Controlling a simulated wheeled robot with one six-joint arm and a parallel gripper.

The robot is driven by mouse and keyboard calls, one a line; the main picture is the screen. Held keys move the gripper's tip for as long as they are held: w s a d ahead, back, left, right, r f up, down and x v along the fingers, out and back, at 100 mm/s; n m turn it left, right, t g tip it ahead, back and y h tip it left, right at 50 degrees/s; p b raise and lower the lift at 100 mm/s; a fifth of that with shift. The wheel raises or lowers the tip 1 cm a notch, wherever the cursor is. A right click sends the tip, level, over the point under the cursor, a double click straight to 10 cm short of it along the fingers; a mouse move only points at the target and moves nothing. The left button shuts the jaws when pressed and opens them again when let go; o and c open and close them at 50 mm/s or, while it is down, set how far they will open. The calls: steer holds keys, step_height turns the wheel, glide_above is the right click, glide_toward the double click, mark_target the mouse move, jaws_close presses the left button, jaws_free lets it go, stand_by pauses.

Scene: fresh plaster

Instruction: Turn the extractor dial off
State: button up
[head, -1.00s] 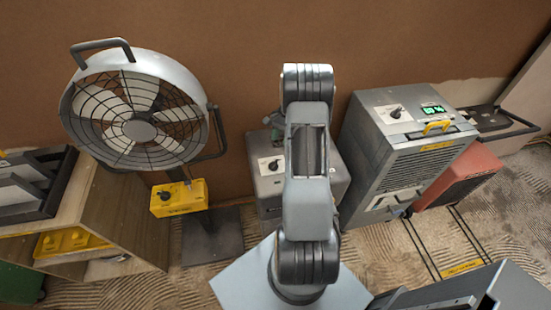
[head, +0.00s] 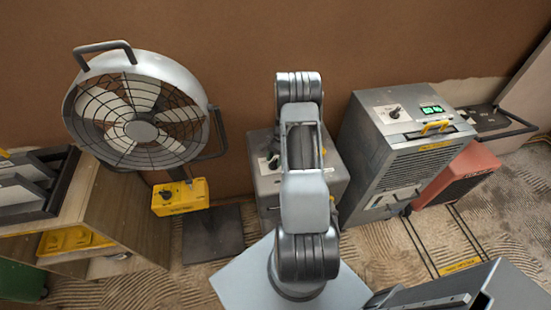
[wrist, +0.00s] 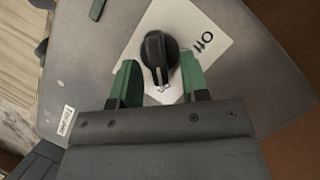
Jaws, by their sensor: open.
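The extractor is a low grey box (head: 268,190), partly hidden behind my arm in the head view. Its top panel (wrist: 85,60) fills much of the wrist view. A black dial (wrist: 160,58) with a raised grip bar sits on a white card (wrist: 222,48) marked "Off" to its right. The bar runs roughly up and down in the wrist view, not towards the word. My gripper (wrist: 158,66) is open, with one green finger on each side of the dial's near part. Whether the fingers touch it is unclear.
A large fan (head: 138,120) and a yellow box with a knob (head: 180,197) stand at the left. A taller grey machine (head: 405,150) with its own dial (head: 395,112) stands close at the right. A brown wall (head: 230,40) rises behind.

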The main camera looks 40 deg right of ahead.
steer(key=shift+c, duration=0.3)
jaws_close()
steer(key=n, duration=0.1)
steer(key=n+b, duration=0.1)
steer(key=n+g+b, duration=0.1)
steer(key=shift+w+a+f+h, duration=0.1)
steer(key=shift+w+f+h, duration=0.05)
steer(key=shift+w+h, duration=0.15)
steer(key=n+b, duration=0.1)
steer(key=n, duration=0.1)
steer(key=n+g+h+b, duration=0.1)
steer(key=n+b, duration=0.1)
steer(key=n, duration=0.1)
steer(key=shift+w+a+n+g+h, duration=0.15)
steer(key=shift+a+n+g+h, duration=0.15)
steer(key=n+h, duration=0.1)
steer(key=n, duration=0.1)
steer(key=n+h+b, duration=0.1)
steer(key=n, duration=0.2)
steer(key=shift+w+a, duration=0.1)
steer(key=shift+a, duration=0.3)
steer(key=shift+a+r+n+h+b, duration=0.15)
steer(key=shift+n+h, duration=0.2)
steer(key=shift+n, duration=0.7)
steer(key=shift+a+r+n+h+b, duration=0.15)
steer(key=shift+n+h, duration=0.2)
steer(key=shift+n, duration=0.7)
steer(key=shift+f, duration=0.15)
